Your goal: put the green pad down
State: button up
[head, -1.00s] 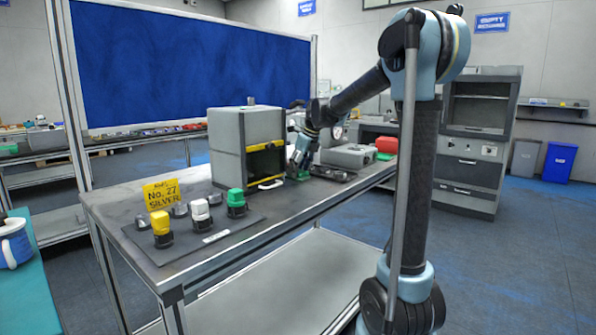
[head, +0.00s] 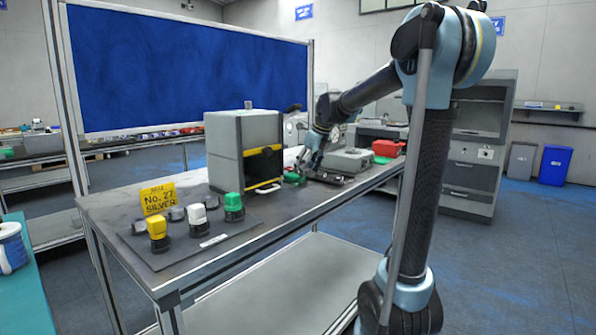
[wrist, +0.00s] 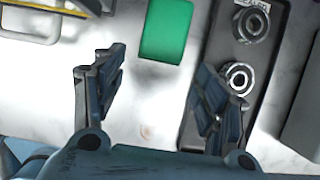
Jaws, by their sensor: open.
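The green pad (wrist: 165,30) lies flat on the grey table between the machine with the yellow handle and a dark fixture, at the top of the wrist view. In the head view the pad (head: 293,178) shows as a small green patch near the gripper. My gripper (wrist: 160,95) is open, with its two fingers spread wide. Nothing is between the fingertips, and the pad shows beyond them. In the head view my gripper (head: 305,170) is over the table, by the pad.
A dark fixture (wrist: 245,60) with round metal fittings lies right of the pad. A grey box machine (head: 240,150) with a yellow bar stands to the left. A mat (head: 215,240) holds several coloured knobs. A red box (head: 388,148) sits farther right.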

jog(key=s+d, duration=0.2)
jog(key=d, duration=0.1)
jog(key=s+d, duration=0.2)
jog(key=d, duration=0.1)
jog(key=shift+s, duration=0.35)
jog(key=s+d+f+n+h, duration=0.1)
jog(key=s+d+f+n, duration=0.3)
jog(key=s+f+n, duration=0.3)
jog(key=s+d+f+n+h, duration=0.1)
jog(key=s+d+f+n, duration=0.3)
jog(key=s+f+n, duration=0.3)
jog(key=s+d+f+n+h, duration=0.1)
jog(key=s+d+f+n, duration=0.4)
jog(key=s+n, duration=0.6)
jog(key=s+f, duration=0.2)
jog(key=s, duration=0.5)
jog(key=shift+f+n+g, duration=0.2)
jog(key=shift+n+g, duration=0.1)
jog(key=shift+n, duration=0.1)
jog(key=shift+w+f, duration=0.2)
jog(key=shift+w, duration=0.25)
